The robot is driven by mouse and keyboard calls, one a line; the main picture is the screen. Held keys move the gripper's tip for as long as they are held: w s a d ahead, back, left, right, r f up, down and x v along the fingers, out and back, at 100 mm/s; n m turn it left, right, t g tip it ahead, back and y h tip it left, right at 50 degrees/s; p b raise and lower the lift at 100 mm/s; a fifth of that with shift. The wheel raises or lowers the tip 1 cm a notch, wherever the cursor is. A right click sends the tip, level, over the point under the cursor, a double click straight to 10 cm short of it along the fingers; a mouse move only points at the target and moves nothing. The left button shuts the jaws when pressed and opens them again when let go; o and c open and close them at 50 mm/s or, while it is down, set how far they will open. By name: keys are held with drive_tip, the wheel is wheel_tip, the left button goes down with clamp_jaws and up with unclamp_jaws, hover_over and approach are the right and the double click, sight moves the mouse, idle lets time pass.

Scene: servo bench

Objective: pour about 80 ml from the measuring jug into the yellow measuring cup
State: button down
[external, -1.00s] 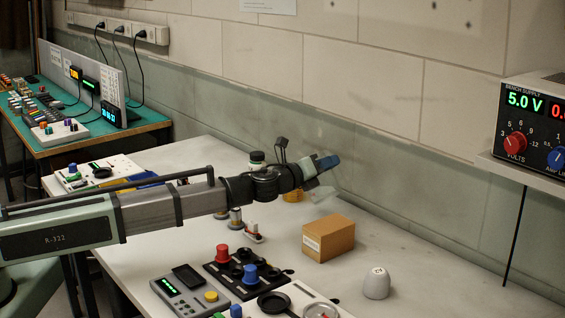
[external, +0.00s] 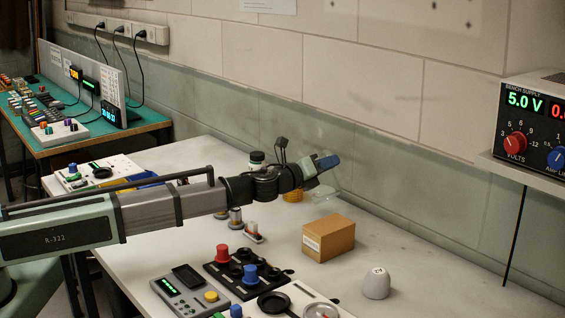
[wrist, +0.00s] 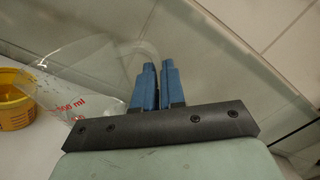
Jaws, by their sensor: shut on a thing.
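My gripper (external: 322,163) is shut on the clear measuring jug (external: 321,192), which hangs at its blue fingertips above the far part of the bench. In the wrist view the blue fingers (wrist: 154,86) are close together at the jug's side. The see-through jug (wrist: 62,88) has red markings and looks tilted, its marked part toward the left. The yellow measuring cup (wrist: 14,108) is at the left edge there, beside the jug and partly cut off. In the external view the cup (external: 293,196) is partly hidden behind my wrist. I cannot make out the liquid level or any stream.
A cardboard box (external: 329,239) stands on the bench in front of the cup. A grey-white rounded object (external: 376,284) is nearer the front. A black knob panel (external: 246,272) and a grey meter (external: 190,290) lie at front left. The wall runs close behind.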

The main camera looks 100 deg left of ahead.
drive_tip(key=shift+w+d+f+m, duration=0.3)
drive_tip(key=shift+f+m, duration=0.1)
drive_tip(key=shift+f, duration=0.2)
drive_tip(key=w+d+m+p, duration=0.4)
drive_tip(key=m, duration=0.3)
drive_tip(key=shift+w+d+f+m, duration=0.3)
drive_tip(key=shift+f, duration=0.05)
idle(0.3)
